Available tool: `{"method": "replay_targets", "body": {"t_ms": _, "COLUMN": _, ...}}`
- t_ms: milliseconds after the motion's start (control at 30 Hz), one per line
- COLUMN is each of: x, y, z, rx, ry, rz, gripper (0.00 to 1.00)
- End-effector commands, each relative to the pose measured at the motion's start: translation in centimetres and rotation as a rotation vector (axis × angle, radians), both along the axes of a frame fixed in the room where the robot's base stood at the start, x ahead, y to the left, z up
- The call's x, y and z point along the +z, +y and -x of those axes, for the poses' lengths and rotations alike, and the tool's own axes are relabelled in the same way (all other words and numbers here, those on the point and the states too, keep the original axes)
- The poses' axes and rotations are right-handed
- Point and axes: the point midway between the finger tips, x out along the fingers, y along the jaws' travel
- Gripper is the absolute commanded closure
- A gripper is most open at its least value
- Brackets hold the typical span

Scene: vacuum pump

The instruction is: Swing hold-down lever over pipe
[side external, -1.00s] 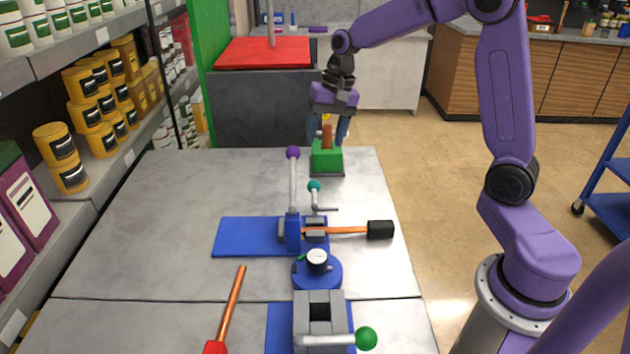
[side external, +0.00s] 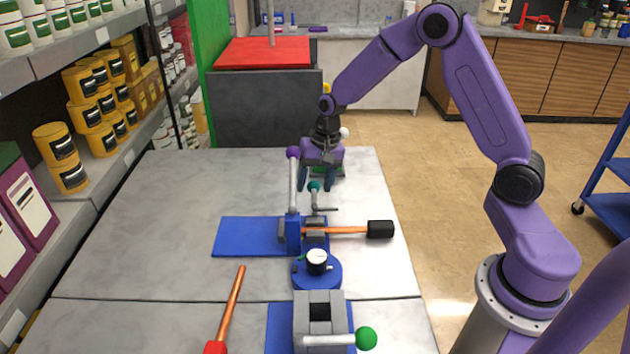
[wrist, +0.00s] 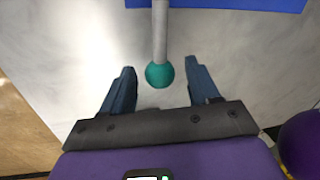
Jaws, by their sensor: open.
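A lever with a teal ball knob (side external: 314,186) stands at the clamp on the blue base plate (side external: 240,236). An orange pipe (side external: 345,230) with a black block on its right end lies through the clamp. My gripper (side external: 315,188) is open and points down at the teal knob. Whether the fingertips reach down to the knob's height I cannot tell.
A tall lever with a purple knob (side external: 293,153) stands just left of my gripper. A blue round gauge (side external: 317,270) and a grey block with a green-knobbed lever (side external: 366,338) stand nearer the camera. The left of the table (side external: 150,215) is clear.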

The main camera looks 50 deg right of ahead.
Motion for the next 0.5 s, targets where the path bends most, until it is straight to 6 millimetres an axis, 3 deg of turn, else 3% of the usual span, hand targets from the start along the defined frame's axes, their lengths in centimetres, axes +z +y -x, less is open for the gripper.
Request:
{"method": "replay_targets", "body": {"t_ms": 167, "x": 0.02, "y": 0.00, "z": -0.01, "rx": 0.000, "ry": 0.000, "rz": 0.000, "gripper": 0.43}}
{"method": "replay_targets", "body": {"t_ms": 333, "x": 0.03, "y": -0.01, "z": -0.01, "rx": 0.000, "ry": 0.000, "rz": 0.000, "gripper": 0.98}}
{"method": "replay_targets", "body": {"t_ms": 500, "x": 0.04, "y": -0.01, "z": 0.01, "rx": -0.002, "ry": 0.000, "rz": 0.000, "gripper": 1.00}}
